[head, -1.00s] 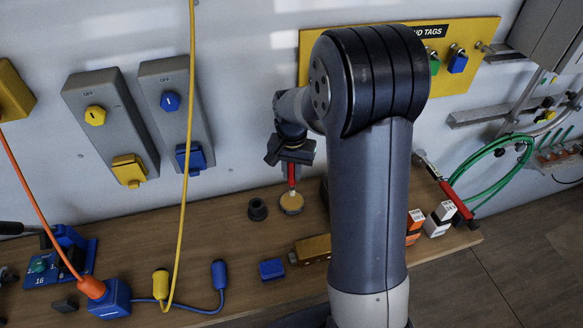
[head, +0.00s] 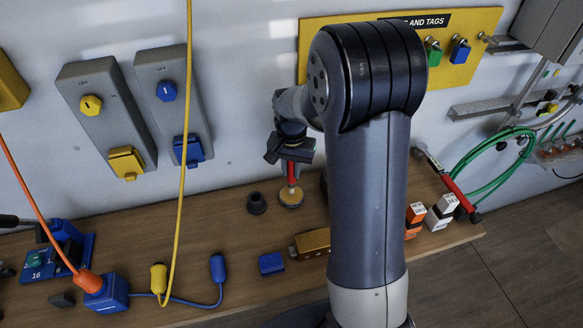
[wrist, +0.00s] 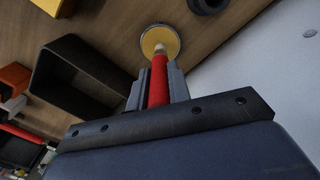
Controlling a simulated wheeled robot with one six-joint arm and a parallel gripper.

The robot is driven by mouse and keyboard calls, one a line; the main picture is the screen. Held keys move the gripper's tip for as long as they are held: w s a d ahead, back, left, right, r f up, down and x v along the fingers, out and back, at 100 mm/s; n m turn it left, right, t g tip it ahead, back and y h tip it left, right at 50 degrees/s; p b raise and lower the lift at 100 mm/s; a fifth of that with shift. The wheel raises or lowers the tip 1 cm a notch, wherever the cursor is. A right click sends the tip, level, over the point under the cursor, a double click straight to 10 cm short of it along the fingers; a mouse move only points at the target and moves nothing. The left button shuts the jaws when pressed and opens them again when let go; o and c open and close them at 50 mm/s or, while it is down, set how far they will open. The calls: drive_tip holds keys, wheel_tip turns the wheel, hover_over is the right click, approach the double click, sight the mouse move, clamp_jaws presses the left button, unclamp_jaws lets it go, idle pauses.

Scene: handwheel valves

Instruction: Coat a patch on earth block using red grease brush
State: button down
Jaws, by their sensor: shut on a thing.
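My gripper (head: 291,161) is shut on the red grease brush (head: 291,172), which points down from the jaws. The brush's red handle also shows between the fingers in the wrist view (wrist: 158,82). Its pale tip is over or in a round tin with a yellowish top (head: 291,199), also in the wrist view (wrist: 160,35); I cannot tell whether it touches. A brass-coloured block (head: 314,243), which looks like the earth block, lies on the bench nearer me, partly hidden by my arm. I cannot make out a patch on it.
A black cup (head: 256,204) stands left of the tin. An open dark box (wrist: 85,78) is beside the brush in the wrist view. A blue block (head: 271,264) and blue and yellow plugs (head: 159,279) lie on the bench. A yellow cable (head: 182,190) hangs in front.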

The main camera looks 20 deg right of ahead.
drive_tip(key=shift+f+b, duration=0.4)
drive_tip(key=shift+f, duration=0.2)
idle(1.1)
drive_tip(key=shift+r+p, duration=2.6)
drive_tip(key=shift+r, duration=1.05)
drive_tip(key=shift+f, duration=0.1)
